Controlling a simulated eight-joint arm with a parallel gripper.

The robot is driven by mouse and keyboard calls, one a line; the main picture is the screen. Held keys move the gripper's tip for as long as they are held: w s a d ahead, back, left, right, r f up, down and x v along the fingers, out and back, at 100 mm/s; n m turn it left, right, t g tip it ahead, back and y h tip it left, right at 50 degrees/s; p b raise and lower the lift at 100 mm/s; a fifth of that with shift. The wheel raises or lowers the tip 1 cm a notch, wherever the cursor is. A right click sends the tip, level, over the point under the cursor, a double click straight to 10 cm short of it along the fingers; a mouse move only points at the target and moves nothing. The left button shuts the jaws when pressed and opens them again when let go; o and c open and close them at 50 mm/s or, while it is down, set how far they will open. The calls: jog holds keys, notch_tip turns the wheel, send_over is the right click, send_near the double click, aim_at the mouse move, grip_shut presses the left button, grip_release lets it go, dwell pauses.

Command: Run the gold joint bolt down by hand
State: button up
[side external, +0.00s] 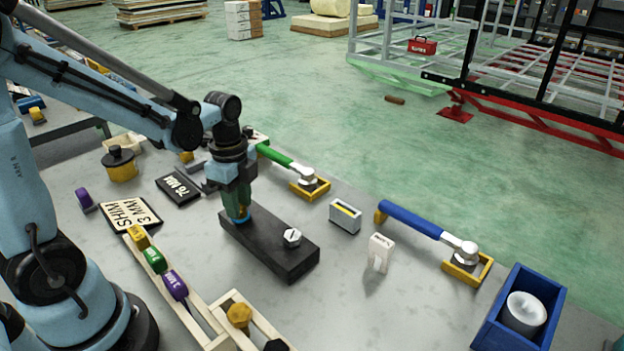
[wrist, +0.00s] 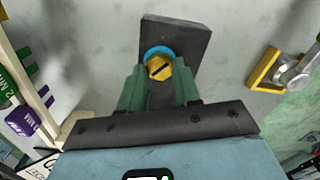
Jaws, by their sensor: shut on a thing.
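The gold joint bolt (wrist: 158,68) shows in the wrist view as a hex head with a dark line across it, above a blue ring (wrist: 157,50). My gripper (side external: 240,212) points straight down at the far left end of a black block (side external: 265,247). Its green fingers (wrist: 160,84) are shut on the gold bolt. In the side view the fingers hide the bolt, and only a bit of blue ring shows at their tips. A silver bolt (side external: 292,237) stands at the block's near end. The block also shows in the wrist view (wrist: 180,36).
A wooden rack (side external: 203,318) with yellow, green and purple tags lies left of the block. A wooden tray (side external: 222,301) holds a gold and a black bolt. Green-handled (side external: 275,156) and blue-handled (side external: 410,220) wrenches, small upright blocks and a blue bin (side external: 550,325) lie beyond.

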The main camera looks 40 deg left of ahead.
jog(key=shift+m, duration=1.7)
jog(key=o, duration=1.1)
jog(key=shift+c, duration=0.2)
jog(key=shift+r, duration=0.15)
notch_tip(320, 180, up, 12)
